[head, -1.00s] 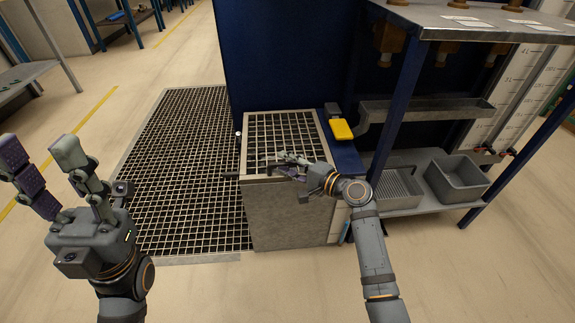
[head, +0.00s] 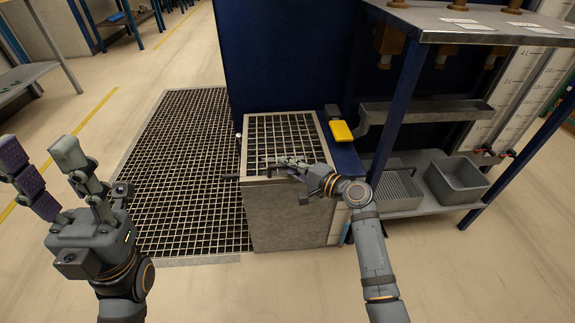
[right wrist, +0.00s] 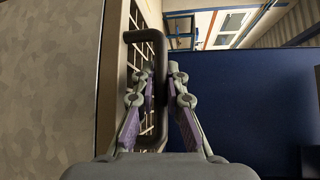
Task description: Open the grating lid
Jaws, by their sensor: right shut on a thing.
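The grating lid (head: 262,130) is a square metal grid in a pale frame on top of the grey box. It lies flat or nearly so. A dark U-shaped handle (right wrist: 158,45) stands out from it in the right wrist view. My right gripper (head: 280,164) is at the lid's near edge. In the right wrist view its fingers (right wrist: 161,75) are on either side of the handle's bar, one passing inside the loop, and are shut on it. My left gripper (head: 40,152) is raised and empty at far left, fingers spread, well away from the lid.
The grey box (head: 290,215) stands beside a wide floor grating (head: 185,165). A blue panel (head: 285,50) rises behind it. A yellow block (head: 341,131) is right of the lid. A shelf bench with a grey bin (head: 456,178) stands further right.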

